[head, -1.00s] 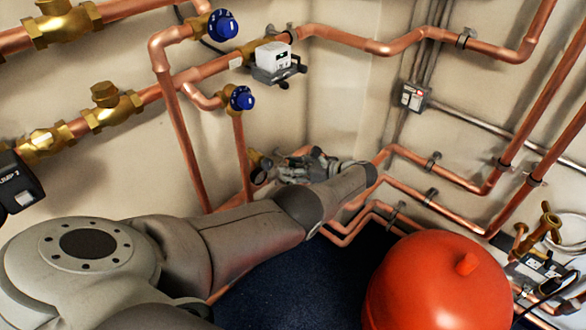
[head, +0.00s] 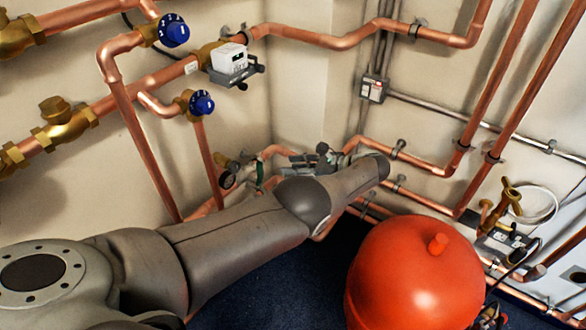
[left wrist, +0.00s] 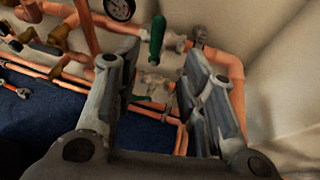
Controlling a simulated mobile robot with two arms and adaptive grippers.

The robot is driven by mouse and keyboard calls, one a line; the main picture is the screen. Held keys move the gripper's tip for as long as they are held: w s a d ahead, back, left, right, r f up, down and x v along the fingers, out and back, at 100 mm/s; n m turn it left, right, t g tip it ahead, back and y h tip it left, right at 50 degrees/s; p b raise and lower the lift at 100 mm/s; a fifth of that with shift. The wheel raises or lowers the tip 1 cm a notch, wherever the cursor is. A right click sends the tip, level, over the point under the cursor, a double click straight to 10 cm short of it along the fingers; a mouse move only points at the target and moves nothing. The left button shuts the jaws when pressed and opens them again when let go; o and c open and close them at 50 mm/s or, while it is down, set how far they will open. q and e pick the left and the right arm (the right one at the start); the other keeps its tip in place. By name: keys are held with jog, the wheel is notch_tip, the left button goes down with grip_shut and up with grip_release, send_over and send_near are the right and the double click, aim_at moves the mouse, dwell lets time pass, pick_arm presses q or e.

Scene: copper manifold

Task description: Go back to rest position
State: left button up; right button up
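My left arm comes in from the left in the head view and reaches to the back corner. My left gripper (head: 312,160) is small and partly hidden there, in front of the pipes. In the left wrist view the left gripper (left wrist: 163,50) has its two fingers well apart with nothing held. A green valve handle (left wrist: 157,38) shows in the gap between the fingers, beyond them; I cannot tell how far. My right gripper is not in view.
A round gauge (head: 228,180) sits on the pipes left of the left gripper. A large red tank (head: 415,280) stands right of my arm. Copper pipes (head: 400,180) run along both walls. Blue floor (head: 270,285) shows between arm and tank. A red wrench (left wrist: 18,91) lies on the floor.

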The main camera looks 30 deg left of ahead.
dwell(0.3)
